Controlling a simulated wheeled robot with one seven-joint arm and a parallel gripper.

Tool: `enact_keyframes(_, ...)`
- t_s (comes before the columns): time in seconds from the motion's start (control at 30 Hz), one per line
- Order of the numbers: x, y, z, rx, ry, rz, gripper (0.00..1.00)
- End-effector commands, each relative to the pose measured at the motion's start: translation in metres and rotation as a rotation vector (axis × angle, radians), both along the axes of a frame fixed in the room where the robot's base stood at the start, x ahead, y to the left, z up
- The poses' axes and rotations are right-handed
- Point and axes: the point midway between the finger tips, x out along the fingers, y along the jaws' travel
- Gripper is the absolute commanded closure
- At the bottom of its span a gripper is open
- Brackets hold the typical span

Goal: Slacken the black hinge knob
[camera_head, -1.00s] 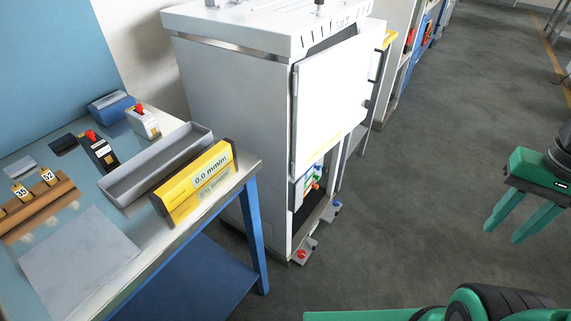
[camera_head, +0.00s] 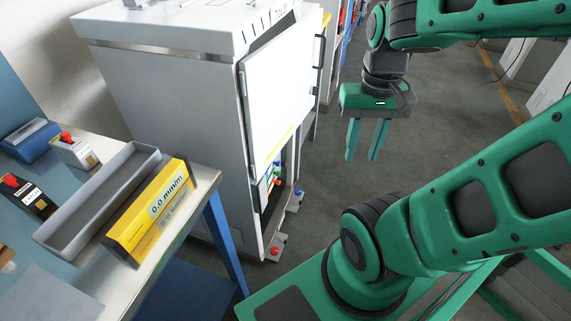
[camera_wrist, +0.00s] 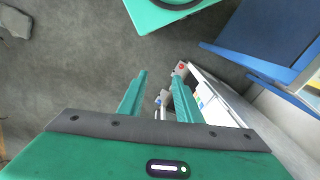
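I cannot make out a black hinge knob for certain. A light grey cabinet (camera_head: 165,110) stands at the middle left of the head view, its white door panel (camera_head: 285,85) facing right. Small dark fittings (camera_head: 314,90) sit along the door's right edge, too small to identify. At the cabinet's foot are a red knob (camera_head: 275,251) and a blue knob (camera_head: 299,192); the red knob also shows in the wrist view (camera_wrist: 181,66). My gripper (camera_head: 362,157) is open and empty, pointing down, to the right of the cabinet and apart from it.
A blue-legged bench (camera_head: 205,182) stands left of the cabinet. It bears a grey channel tray (camera_head: 70,233), a yellow level showing 0.0 mm/m (camera_head: 150,215) and red-topped devices (camera_head: 75,150). Grey floor (camera_head: 325,165) is clear below my gripper.

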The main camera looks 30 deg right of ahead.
Motion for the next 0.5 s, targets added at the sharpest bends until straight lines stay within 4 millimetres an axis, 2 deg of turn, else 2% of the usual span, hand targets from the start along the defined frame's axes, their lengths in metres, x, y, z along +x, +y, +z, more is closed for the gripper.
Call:
enact_keyframes(0.03,0.000,0.000,0.000,0.000,0.000,0.000,0.59)
enact_keyframes(0.07,-0.003,0.000,0.001,0.000,-0.001,0.001,0.54)
enact_keyframes(0.1,-0.010,0.000,0.004,0.000,-0.011,-0.001,0.54)
enact_keyframes(0.17,-0.008,-0.001,0.004,0.001,-0.006,-0.008,0.54)
enact_keyframes(0.33,0.016,-0.001,-0.004,0.011,0.031,-0.048,0.54)
enact_keyframes(0.5,0.050,-0.014,-0.024,0.046,0.076,-0.109,0.54)
